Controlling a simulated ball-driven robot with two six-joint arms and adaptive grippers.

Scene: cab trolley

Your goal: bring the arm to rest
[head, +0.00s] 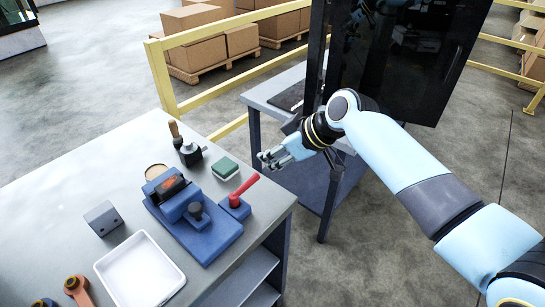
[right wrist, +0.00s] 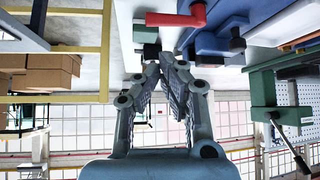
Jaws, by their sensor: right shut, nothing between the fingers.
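My right arm (head: 405,165) is light blue with dark joints and reaches in from the lower right in the head view. Its gripper (head: 265,160) is over the gap between the grey workbench (head: 130,165) and the trolley, near the bench's right edge. In the right wrist view the two grey fingers (right wrist: 160,62) come together with nothing between them. The gripper is shut and empty, apart from the bench items. My left gripper is not in view.
A blue fixture (head: 217,237) with a red-handled lever (head: 241,191) stands on the bench near a green block (head: 225,168) and a white tray (head: 140,272). A grey trolley (head: 265,94) and a dark cabinet (head: 405,60) stand beyond. Yellow rails (head: 235,74) cross behind.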

